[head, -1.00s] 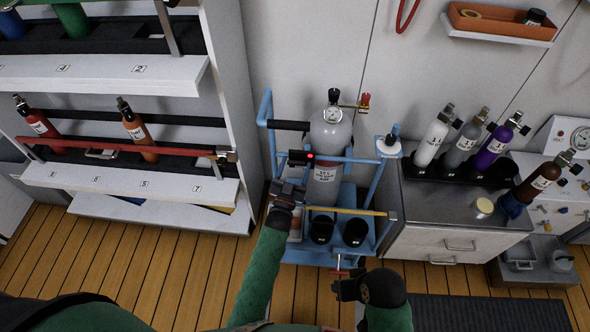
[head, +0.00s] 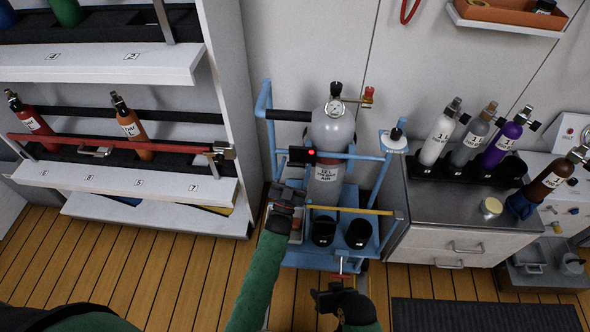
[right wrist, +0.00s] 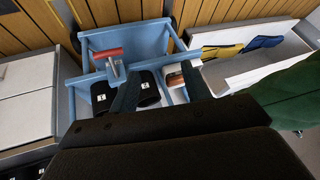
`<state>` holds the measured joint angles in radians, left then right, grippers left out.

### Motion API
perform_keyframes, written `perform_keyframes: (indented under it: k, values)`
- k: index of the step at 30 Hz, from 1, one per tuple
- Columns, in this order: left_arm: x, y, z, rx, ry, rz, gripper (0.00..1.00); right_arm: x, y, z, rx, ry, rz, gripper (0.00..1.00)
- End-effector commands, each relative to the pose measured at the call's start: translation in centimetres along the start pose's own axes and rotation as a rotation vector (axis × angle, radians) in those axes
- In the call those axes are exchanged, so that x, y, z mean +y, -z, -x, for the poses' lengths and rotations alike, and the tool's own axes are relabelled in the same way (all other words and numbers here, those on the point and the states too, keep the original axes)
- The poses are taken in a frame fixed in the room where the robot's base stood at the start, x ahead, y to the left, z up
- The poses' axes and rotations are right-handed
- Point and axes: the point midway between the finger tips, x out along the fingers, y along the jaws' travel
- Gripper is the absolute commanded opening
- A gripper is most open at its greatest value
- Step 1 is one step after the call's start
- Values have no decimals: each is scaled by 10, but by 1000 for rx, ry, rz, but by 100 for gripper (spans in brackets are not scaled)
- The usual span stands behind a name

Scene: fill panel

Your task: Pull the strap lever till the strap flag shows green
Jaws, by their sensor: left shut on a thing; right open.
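A grey cylinder (head: 331,133) stands upright in a blue cart (head: 375,248). A dark strap box (head: 296,155) sits at its left front, and its strap flag (head: 311,151) shows red. My left gripper (head: 287,192) is just below the box, shut on what appears to be the dark strap lever, mostly hidden by the fingers. My right gripper (head: 330,292) is open and empty, below the cart's front, close to a red handle (head: 342,277). The right wrist view shows its open fingers (right wrist: 160,88) apart from the red handle (right wrist: 107,54).
A cylinder rack (head: 120,180) stands left. A counter (head: 440,203) with several small cylinders stands right. Wooden floor (head: 160,280) is open in front of the rack.

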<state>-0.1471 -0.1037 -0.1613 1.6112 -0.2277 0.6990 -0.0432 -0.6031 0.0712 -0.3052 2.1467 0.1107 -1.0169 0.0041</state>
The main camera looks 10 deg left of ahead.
Motion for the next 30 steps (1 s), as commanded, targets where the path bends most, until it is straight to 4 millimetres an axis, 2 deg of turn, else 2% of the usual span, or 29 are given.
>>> perform_keyframes:
  k: [10,14,17,18,20,30]
  values:
    - [0,0,0,1,0,0,22,0,-1,-1,0,0,0,48]
    - [0,0,0,0,0,0,22,0,4,0,5,4,1,24]
    - [0,0,0,1,0,0,22,-5,17,-1,20,25,6,4]
    - [0,0,0,1,0,0,22,-8,25,-1,30,39,8,0]
    - [0,0,0,1,1,0,22,-14,42,-2,48,68,13,0]
    - [0,0,0,0,1,0,22,-66,160,14,177,289,84,0]
